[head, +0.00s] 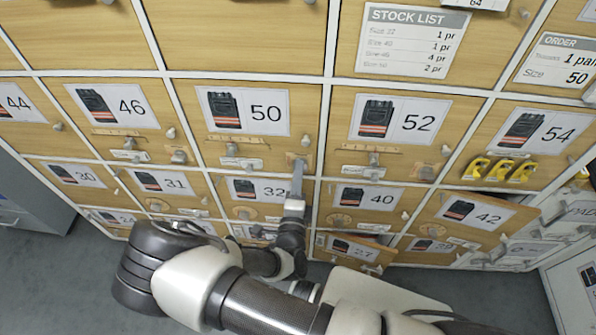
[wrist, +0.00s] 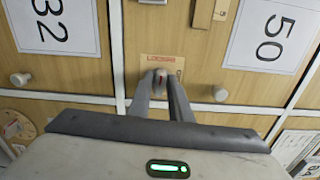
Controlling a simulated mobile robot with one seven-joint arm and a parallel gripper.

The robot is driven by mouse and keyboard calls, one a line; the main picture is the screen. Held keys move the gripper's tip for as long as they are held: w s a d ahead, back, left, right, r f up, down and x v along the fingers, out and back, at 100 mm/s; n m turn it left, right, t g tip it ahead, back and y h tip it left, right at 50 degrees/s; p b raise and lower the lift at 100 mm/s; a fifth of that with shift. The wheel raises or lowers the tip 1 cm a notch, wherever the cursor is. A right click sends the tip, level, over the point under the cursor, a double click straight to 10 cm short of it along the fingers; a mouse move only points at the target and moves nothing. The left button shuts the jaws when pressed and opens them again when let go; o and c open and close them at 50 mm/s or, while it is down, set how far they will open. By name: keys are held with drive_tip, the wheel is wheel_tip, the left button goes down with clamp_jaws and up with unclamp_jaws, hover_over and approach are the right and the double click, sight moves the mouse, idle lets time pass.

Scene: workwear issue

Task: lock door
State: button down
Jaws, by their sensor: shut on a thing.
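The wooden locker door 50 (head: 275,140) is in the middle of the locker wall and looks flush with its frame. It also shows in the wrist view (wrist: 220,85). At its lower right corner is a lock plate (wrist: 152,61) with red lettering and a small grey turn knob (wrist: 160,80) with a red mark. My gripper (head: 297,167) reaches up to this corner from below. In the wrist view its two fingers (wrist: 161,88) are shut on the knob, one on each side. The fingers hide part of the knob, and the lettering is too small to read surely.
Door 32 (head: 245,198) lies below door 50, and door 52 (head: 385,160) is on its right. Door 42 (head: 450,235) and door 27 (head: 350,254) stand slightly ajar. Grey floor (head: 60,280) shows at lower left.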

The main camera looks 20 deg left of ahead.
drive_tip(key=shift+n, duration=0.4)
drive_tip(key=c, duration=1.8)
unclamp_jaws()
